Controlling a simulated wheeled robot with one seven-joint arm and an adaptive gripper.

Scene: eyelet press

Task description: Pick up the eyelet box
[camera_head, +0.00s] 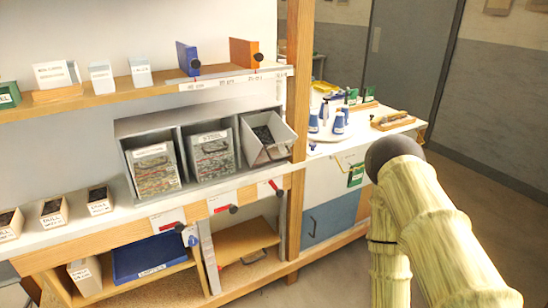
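No label can be read as eyelet for certain, so I cannot tell which box is the eyelet box. Two boxes with mottled fronts and white labels, a left one (155,172) and a middle one (212,155), stand in a grey three-bay rack (178,117) on the middle shelf. A grey bin (268,153) in the right bay is tilted forward and holds dark contents. Small open boxes with dark contents, one of them a white-labelled box (100,208), stand at the shelf's left. My pale ribbed arm is at the right; my gripper is out of view.
The upper shelf (110,98) holds white boxes, a blue block (187,58) and an orange block (243,53). A wooden post (297,110) separates the shelves from a side bench with blue-and-white bottles (338,122). A blue bin (150,256) sits below. Floor at right is clear.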

